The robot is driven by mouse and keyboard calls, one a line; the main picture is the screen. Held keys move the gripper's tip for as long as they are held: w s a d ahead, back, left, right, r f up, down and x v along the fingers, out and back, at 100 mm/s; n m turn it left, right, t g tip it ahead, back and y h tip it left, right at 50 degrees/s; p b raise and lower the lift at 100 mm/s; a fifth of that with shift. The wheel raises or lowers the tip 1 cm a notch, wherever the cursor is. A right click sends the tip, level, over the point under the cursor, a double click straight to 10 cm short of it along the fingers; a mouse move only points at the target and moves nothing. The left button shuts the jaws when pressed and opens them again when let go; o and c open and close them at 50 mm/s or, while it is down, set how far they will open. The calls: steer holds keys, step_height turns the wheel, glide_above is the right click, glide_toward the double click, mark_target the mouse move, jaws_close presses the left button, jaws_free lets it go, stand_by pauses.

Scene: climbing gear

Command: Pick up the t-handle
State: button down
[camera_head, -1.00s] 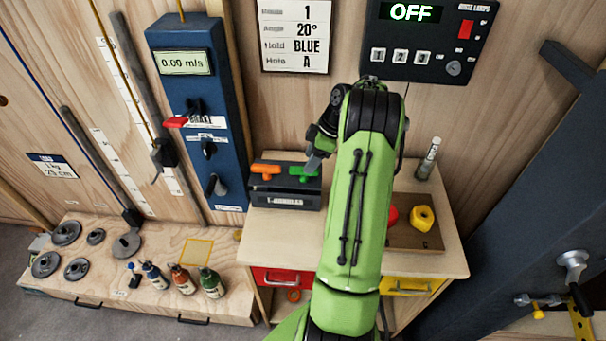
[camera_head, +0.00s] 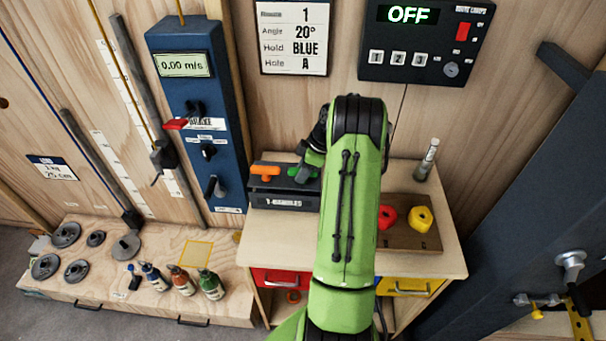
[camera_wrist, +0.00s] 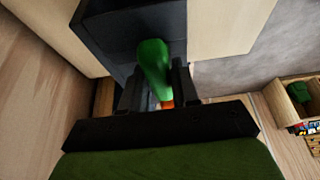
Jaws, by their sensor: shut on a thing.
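Two T-handles stand in the dark T-handles box (camera_head: 283,203) on the wooden cabinet. The orange T-handle (camera_head: 264,171) is at the left of the box. The green T-handle (camera_head: 297,174) is at the right, partly covered by my gripper (camera_head: 303,173). In the wrist view, the green T-handle (camera_wrist: 153,68) lies between the two dark fingers of my gripper (camera_wrist: 156,85), which is shut on it. A little orange shows behind it. The green handle still appears to be at the box; whether it has lifted at all I cannot tell.
Red and yellow climbing holds (camera_head: 421,218) sit on a brown board right of my arm. A small bottle (camera_head: 428,158) stands behind them. A blue panel post (camera_head: 197,110) rises left of the box. The cabinet top's front left is clear.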

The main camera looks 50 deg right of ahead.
step_height(320, 180, up, 18)
steer(key=p, duration=0.3)
stand_by(0.3)
